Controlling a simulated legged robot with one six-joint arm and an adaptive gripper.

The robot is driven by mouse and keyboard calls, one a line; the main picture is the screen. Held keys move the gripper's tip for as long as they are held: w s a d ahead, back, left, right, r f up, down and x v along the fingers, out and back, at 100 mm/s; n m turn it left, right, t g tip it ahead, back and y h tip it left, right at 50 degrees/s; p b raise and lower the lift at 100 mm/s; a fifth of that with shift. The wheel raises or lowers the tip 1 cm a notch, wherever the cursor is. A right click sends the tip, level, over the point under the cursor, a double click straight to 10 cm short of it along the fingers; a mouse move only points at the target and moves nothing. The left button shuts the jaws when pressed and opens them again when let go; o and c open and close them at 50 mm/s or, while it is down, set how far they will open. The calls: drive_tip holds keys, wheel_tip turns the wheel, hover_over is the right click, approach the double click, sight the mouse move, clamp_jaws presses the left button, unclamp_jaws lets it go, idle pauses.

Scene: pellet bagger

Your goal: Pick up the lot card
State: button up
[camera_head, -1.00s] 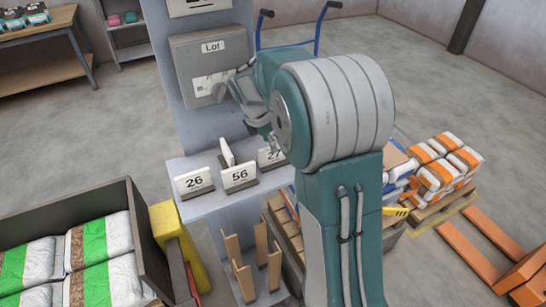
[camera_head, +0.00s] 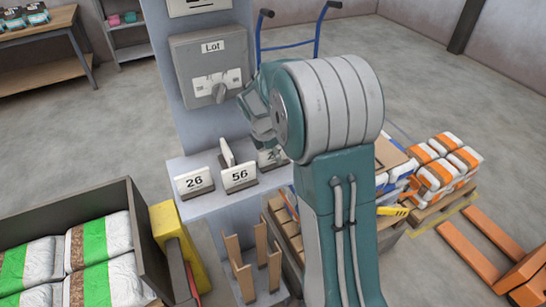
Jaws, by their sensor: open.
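White number cards stand in holders on a grey shelf (camera_head: 212,203). Card 26 (camera_head: 194,182) is at the left and card 56 (camera_head: 239,175) is beside it. A third card (camera_head: 270,156), its number starting with 2, is partly hidden by my arm. Another white card (camera_head: 227,153) stands edge-on behind card 56. A grey box marked "Lot" (camera_head: 211,62) is on the column above, with a dial on its front. My gripper (camera_head: 266,140) is open, pointing down by the third card. My arm hides most of it, and I cannot tell whether it touches the card.
A crate of green-and-white bags (camera_head: 130,200) and a yellow post (camera_head: 170,232) are at the lower left. Wooden uprights (camera_head: 240,270) stand below the shelf. Orange-and-white sacks (camera_head: 440,170) lie on a pallet at the right. A blue hand truck (camera_head: 317,35) is behind.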

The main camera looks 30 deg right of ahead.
idle(0.3)
clamp_jaws()
drive_tip(key=shift+f, duration=0.1)
drive_tip(key=shift+r, duration=0.35)
drive_tip(key=r, duration=0.3)
drive_tip(key=shift+s+r, duration=0.2)
drive_tip(key=shift+r, duration=0.15)
drive_tip(key=s+a+r, duration=0.3)
drive_tip(key=s+r, duration=0.6)
drive_tip(key=s, duration=0.4)
drive_tip(key=shift+s+a, duration=0.15)
